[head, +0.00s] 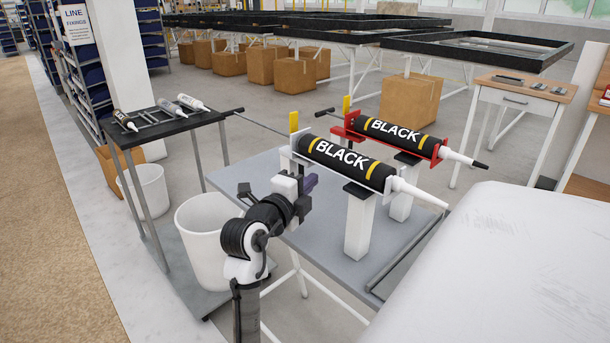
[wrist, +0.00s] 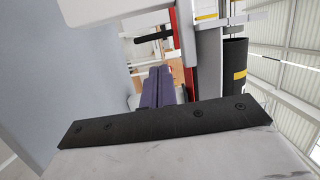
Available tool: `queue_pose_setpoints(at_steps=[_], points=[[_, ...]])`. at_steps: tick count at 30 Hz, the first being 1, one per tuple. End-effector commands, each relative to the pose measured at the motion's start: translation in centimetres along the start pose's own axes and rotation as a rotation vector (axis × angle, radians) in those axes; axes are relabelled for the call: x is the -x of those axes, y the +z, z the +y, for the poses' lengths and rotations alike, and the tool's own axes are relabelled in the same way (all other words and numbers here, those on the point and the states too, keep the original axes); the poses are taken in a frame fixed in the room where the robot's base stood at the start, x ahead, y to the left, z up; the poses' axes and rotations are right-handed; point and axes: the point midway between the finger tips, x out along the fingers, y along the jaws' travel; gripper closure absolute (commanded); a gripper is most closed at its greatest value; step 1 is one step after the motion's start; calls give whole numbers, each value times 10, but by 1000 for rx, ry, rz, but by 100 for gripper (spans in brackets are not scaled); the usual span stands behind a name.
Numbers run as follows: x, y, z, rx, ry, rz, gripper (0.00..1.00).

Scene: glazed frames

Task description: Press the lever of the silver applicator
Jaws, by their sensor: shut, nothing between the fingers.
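The silver applicator (head: 389,186) lies level on stands on the grey table, holding a black cartridge (head: 345,160) with a white nozzle pointing right. A yellow upright tab (head: 293,122) stands at its rear end. I cannot tell for certain which part is the lever. My gripper (head: 311,182), with purple fingers, is shut and empty, just in front of and below the applicator's rear end. In the wrist view the shut fingers (wrist: 158,80) show beyond the dark bracket, with the silver frame (wrist: 208,55) to their right. Contact cannot be made out.
A red applicator (head: 437,153) with a like cartridge lies parallel behind. A white bin (head: 205,245) stands left of my arm. A dark side table (head: 165,128) holds several tubes. A large pale surface (head: 500,270) fills the right foreground.

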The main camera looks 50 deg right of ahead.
Motion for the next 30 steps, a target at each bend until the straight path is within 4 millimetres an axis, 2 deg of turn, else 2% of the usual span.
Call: queue_pose_setpoints(at_steps=[6,20,30], points=[[-5,19,0,0,1,1,100],[-5,23,2,-5,-2,1,100],[-7,35,10,-118,-31,-2,100]])
